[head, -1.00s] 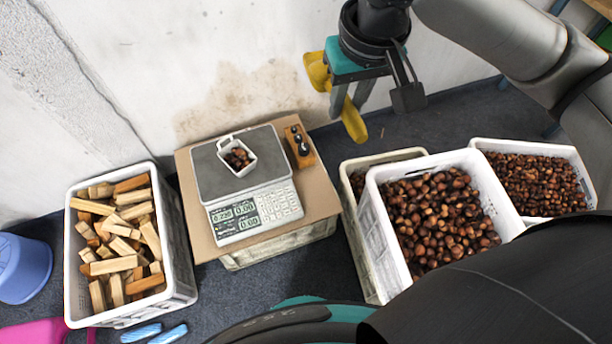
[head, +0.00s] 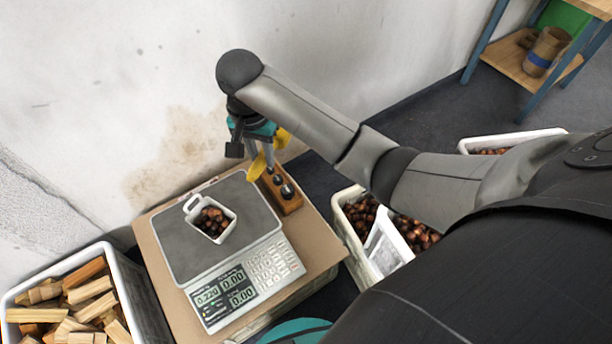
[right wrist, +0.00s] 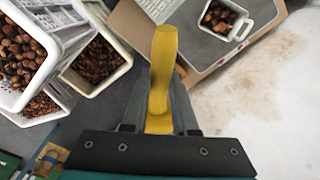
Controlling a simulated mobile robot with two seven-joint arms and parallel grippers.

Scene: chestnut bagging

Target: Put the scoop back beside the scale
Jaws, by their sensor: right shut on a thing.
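The scale (head: 262,268) stands on a cardboard sheet (head: 317,240), its display lit. A white handled container (head: 190,206) with chestnuts sits on its plate; it also shows in the right wrist view (right wrist: 236,32). My right gripper (head: 263,158) is shut on the yellow scoop (head: 257,168), held over the scale's far right corner, close to the wooden weight block. In the right wrist view the scoop (right wrist: 163,60) sticks out from between the fingers; the fingers hide part of it. I cannot tell whether it touches anything. My left gripper is not in view.
A wooden block with dark knobbed weights (head: 291,203) sits right of the scale plate. A crate of wood pieces (head: 135,290) stands at left. Chestnut crates (head: 345,235) stand at right, partly hidden by my arm. A wall (head: 120,80) rises behind.

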